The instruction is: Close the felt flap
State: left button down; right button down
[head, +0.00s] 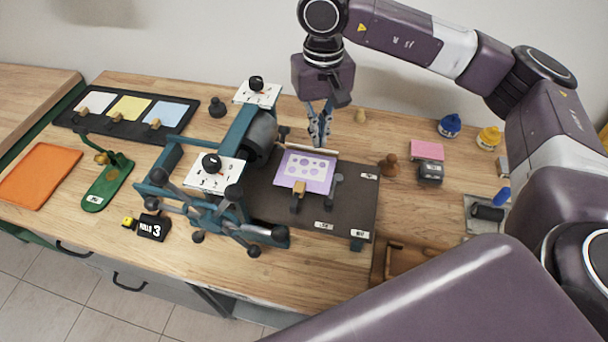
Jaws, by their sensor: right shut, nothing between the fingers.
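A blue press stands on the wooden table, with a dark roller drum (263,133) and a dark flat bed (340,212) to its right. On the bed lies a purple sheet (306,172) with pale round shapes and a small wooden knob on its front edge. A thin pale strip (310,149) runs along the sheet's back edge; I cannot tell for sure whether it is the felt flap seen edge-on. My right gripper (320,142) points down, shut and empty, just above or behind this strip. I cannot tell whether it touches it. My left gripper is out of view.
A black tray with coloured sheets (178,140), an orange sheet (38,175) and a green tool (107,186) are left of the press.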

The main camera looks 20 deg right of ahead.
aim_at(314, 178)
jog(key=shift+s+a+f+b, duration=0.3)
jog(key=shift+s+f+b, duration=0.05)
jog(key=shift+s+a+f+b, duration=0.45)
jog(key=shift+s+f+b, duration=0.2)
jog(key=shift+b, duration=0.2)
jog(key=shift+s+a+f+b, duration=0.2)
jog(key=shift+s+f+b, duration=0.05)
jog(key=shift+f+b, duration=0.5)
jog(key=shift+s+a+f+b, duration=0.2)
jog(key=shift+f+b, duration=0.3)
jog(key=shift+b, duration=0.3)
jog(key=shift+s+a+f+b, duration=0.1)
jog(key=shift+s+f+b, duration=0.1)
jog(key=shift+f+b, duration=0.85)
jog(key=shift+s+r, duration=0.15)
